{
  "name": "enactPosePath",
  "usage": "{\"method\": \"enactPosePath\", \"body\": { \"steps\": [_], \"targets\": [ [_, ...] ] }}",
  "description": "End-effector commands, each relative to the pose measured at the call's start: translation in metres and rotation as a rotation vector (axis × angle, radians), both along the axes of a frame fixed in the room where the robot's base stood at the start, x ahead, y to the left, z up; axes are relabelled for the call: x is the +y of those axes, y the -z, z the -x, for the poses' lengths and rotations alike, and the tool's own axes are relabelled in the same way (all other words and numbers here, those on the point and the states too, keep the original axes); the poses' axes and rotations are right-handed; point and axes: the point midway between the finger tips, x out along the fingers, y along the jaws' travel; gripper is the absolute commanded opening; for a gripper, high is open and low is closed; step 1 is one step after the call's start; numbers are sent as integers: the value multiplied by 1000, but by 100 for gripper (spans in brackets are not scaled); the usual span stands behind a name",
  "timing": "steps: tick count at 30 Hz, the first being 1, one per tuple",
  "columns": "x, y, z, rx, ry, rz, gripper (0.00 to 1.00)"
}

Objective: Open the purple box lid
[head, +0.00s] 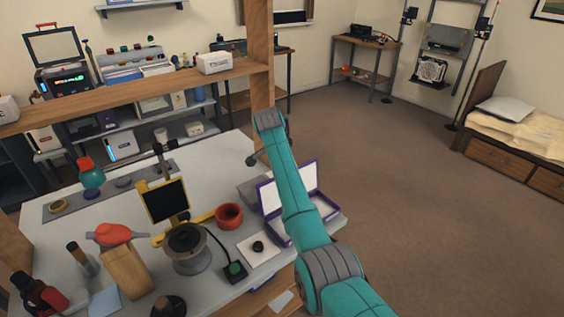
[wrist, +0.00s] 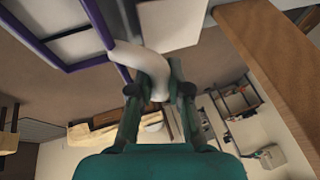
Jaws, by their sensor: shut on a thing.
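The purple box (head: 276,234) sits at the right end of the table in the head view. Its lid (head: 271,197), a pale panel with a purple border, stands raised at the back of the box. My teal arm crosses in front of both and hides their middle. In the wrist view, my gripper (wrist: 160,90) is shut on a curved white piece (wrist: 138,56). This piece reaches to a purple edge (wrist: 98,22) at upper left and looks like the lid's handle. My fingers are hidden behind my arm in the head view.
Left of the box are a red ring-shaped cup (head: 229,215), a white plate with a black knob (head: 258,248), a green button (head: 235,269) and a round stand (head: 186,240). A wooden post (head: 260,60) rises behind the table. Open floor lies to the right.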

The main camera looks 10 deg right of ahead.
Motion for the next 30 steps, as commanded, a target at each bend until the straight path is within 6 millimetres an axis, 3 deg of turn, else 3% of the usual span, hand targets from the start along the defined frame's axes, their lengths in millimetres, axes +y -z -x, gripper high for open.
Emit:
{"method": "enactPosePath", "body": {
  "steps": [10, 11, 13, 14, 23, 30],
  "targets": [
    [0, -1, -1, -3, -1, 0, 0],
    [0, -1, -1, -3, -1, 0, 24],
    [0, -1, -1, -3, -1, 0, 42],
    [0, -1, -1, -2, 0, 0, 43],
    [0, -1, 0, -1, 0, 0, 43],
    [7, -25, 10, -5, -2, -1, 43]
  ]
}}
